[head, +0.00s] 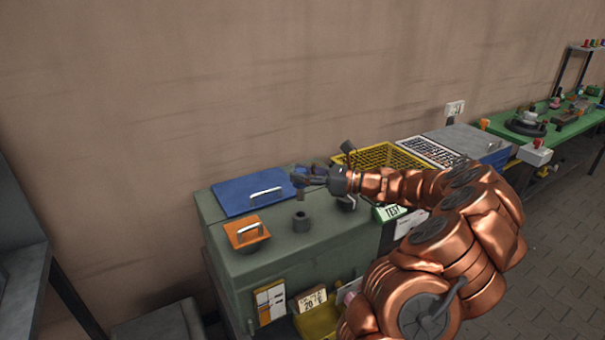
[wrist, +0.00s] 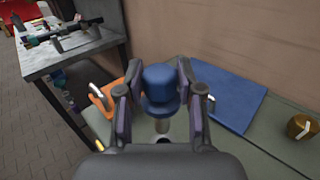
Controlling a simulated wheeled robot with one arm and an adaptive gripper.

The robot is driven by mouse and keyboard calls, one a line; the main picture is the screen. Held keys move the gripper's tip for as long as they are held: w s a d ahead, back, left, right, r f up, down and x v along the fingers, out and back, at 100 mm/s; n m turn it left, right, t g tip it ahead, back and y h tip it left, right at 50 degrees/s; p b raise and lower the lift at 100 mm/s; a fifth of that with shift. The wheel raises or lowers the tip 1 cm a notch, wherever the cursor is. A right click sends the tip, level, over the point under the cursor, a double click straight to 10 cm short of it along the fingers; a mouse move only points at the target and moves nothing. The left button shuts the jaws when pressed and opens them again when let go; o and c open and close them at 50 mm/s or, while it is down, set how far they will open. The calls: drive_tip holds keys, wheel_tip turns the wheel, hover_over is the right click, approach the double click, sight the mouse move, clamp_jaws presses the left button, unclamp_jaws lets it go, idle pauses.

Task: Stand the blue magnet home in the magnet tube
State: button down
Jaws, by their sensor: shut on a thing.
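The blue magnet (wrist: 160,78) is between the two fingers of my gripper (wrist: 160,92) in the wrist view, with a blue cap, a wider collar and a pale stem below. In the head view my gripper (head: 308,178) holds it above the green cabinet top, mostly hidden by the fingers. A short dark grey cylinder with an open top, which looks like the magnet tube (head: 301,223), stands upright on the cabinet. It is below the gripper in the picture, and the magnet is apart from it. In the wrist view the tube is largely hidden behind the gripper.
A blue lid (head: 248,192) and an orange lid (head: 246,233), both with handles, lie on the green cabinet (head: 285,254). A yellow basket (head: 385,155) and a TEST sign (head: 391,212) are to the right. The wall is close behind. A brass item (wrist: 301,126) shows in the wrist view.

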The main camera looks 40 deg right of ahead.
drive_tip(key=shift+f+b, duration=1.6)
drive_tip(key=shift+f, duration=3.45)
drive_tip(key=c, duration=0.7)
unclamp_jaws()
drive_tip(key=shift+o, duration=0.2)
drive_tip(key=v, duration=1.2)
